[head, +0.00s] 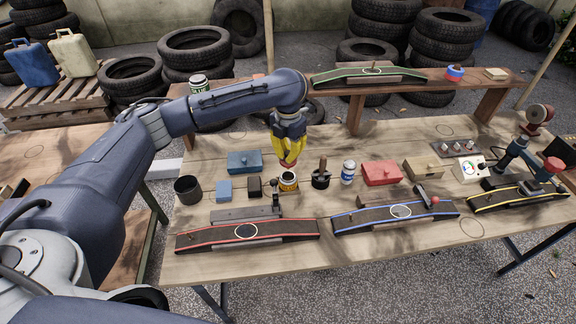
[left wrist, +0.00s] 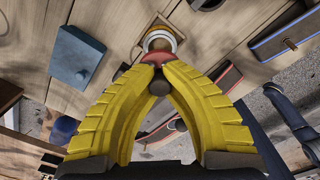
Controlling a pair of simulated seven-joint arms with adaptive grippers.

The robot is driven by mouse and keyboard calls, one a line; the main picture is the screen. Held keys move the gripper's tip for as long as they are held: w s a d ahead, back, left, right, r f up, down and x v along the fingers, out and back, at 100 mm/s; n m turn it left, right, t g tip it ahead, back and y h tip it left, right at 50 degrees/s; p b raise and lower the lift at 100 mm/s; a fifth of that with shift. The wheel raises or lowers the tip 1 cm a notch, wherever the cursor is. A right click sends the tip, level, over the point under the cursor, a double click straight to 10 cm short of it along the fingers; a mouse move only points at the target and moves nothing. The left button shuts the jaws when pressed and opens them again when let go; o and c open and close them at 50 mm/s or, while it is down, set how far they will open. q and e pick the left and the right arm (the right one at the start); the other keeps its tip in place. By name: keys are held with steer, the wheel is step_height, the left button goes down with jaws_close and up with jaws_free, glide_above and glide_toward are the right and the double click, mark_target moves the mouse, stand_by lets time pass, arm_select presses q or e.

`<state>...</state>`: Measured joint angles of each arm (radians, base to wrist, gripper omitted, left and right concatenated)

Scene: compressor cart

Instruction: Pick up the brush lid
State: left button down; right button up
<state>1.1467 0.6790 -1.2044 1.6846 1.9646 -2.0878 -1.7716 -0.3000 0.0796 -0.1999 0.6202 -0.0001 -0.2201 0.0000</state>
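The brush lid (head: 288,164) shows as a small red piece at the tips of my left gripper (head: 289,158). My left gripper's yellow fingers point down and are closed around it. In the left wrist view the red lid (left wrist: 157,56) sits between the fingertips (left wrist: 160,66), with a dark round knob between the fingers. The small open can (head: 288,183) with a yellow-orange band stands on the table directly below. Its pale rim (left wrist: 160,38) shows just beyond the lid. The lid appears a little above the can; any brush under it is mostly hidden. My right gripper is not in view.
A black pot with a brown handle (head: 321,178) and a white-and-blue can (head: 348,172) stand to the right. A blue box (head: 244,162), blue block (head: 224,190) and dark cup (head: 188,189) are to the left. Ramps line the front, and a raised shelf (head: 420,80) stands behind.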

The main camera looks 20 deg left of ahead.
mark_target(288, 152)
arm_select(q)
step_height(288, 152, up, 12)
steer(key=shift+r, duration=0.2)
stand_by(1.2)
